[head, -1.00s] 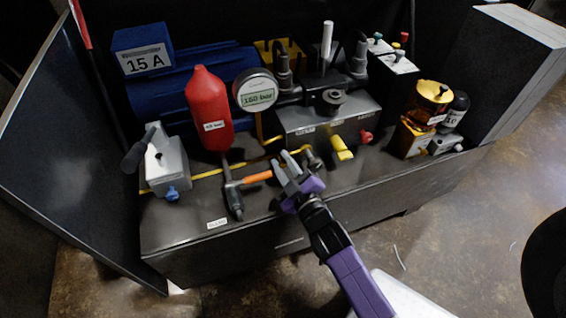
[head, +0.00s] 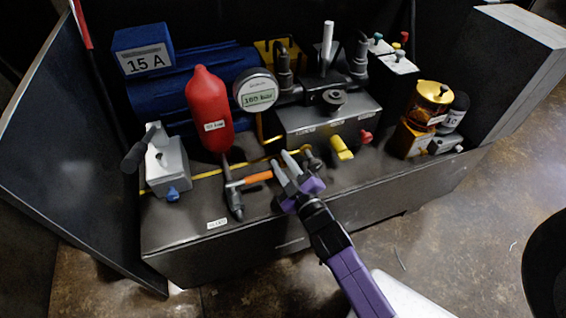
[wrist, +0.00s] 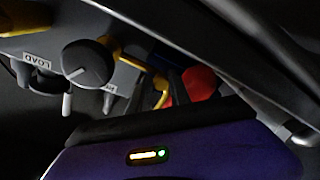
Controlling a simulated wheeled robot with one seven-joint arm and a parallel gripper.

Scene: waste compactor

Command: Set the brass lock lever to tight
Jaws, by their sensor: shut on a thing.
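An orange-brass lever (head: 257,177) sticks out to the right from a dark upright spindle (head: 234,199) near the front of the bench, in the head view. I take it to be the lock lever. My gripper (head: 283,161) is at the lever's right end, with its grey fingers pointing up and away. It is shut on the lever's end; the fingers hide the grip itself. In the wrist view the dark fingers (wrist: 175,84) show only in part above the purple housing, and I cannot make out the lever there. The lever's setting mark is not readable.
A red bottle (head: 209,110) stands just behind the spindle. A pressure gauge (head: 256,92), a grey manifold block (head: 310,128) and a yellow valve handle (head: 341,148) are close by. A round dark knob (wrist: 87,65) is left of the fingers in the wrist view. The bench front strip is mostly clear.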

